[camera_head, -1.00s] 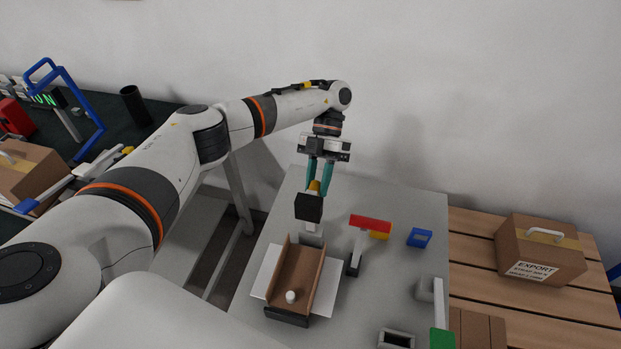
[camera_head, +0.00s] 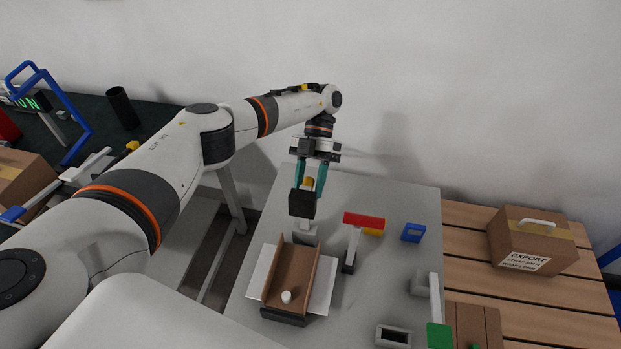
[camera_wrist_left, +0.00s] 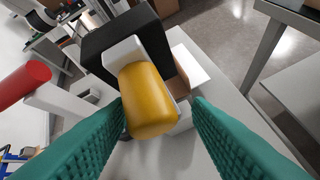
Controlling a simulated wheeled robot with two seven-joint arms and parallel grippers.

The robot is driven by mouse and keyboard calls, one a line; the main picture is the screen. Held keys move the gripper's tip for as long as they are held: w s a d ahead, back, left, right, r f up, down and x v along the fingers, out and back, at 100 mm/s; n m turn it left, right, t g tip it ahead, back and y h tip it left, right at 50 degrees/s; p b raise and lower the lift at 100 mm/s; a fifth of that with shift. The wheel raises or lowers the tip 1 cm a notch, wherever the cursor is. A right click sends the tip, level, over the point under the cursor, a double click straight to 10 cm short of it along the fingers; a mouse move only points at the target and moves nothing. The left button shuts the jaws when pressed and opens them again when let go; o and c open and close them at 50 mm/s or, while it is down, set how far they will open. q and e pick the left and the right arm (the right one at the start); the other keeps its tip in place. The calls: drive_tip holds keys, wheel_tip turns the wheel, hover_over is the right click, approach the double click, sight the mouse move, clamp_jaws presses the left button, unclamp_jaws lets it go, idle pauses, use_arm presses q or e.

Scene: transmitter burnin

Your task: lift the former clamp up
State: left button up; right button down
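The former clamp has a black block (camera_head: 302,204) and a yellow grip (camera_head: 308,182) on a pale post at the back end of the cardboard former. My left gripper (camera_head: 309,191) points down at the grip. In the left wrist view the yellow grip (camera_wrist_left: 148,98) lies between the two teal fingers (camera_wrist_left: 158,108), which are apart. A gap shows beside the right finger; contact on the left side is unclear. The brown carton (camera_head: 290,272) sits open in the former below, with a small white piece (camera_head: 286,297) inside. My right gripper is not in view.
A red-handled clamp (camera_head: 363,220) stands just right of the former; its red handle (camera_wrist_left: 24,84) is close beside the left finger in the wrist view. A blue block (camera_head: 413,232) and grey fixtures lie further right. An EXPORT box (camera_head: 531,240) stands on wooden slats. The back of the table is clear.

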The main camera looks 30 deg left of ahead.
use_arm(q)
drive_tip(key=shift+r, duration=0.4)
wheel_tip(320, 180, up, 9)
drive_tip(key=shift+r, duration=0.2)
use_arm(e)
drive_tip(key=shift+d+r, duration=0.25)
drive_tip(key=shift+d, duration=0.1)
use_arm(q)
drive_tip(key=shift+a, duration=0.1)
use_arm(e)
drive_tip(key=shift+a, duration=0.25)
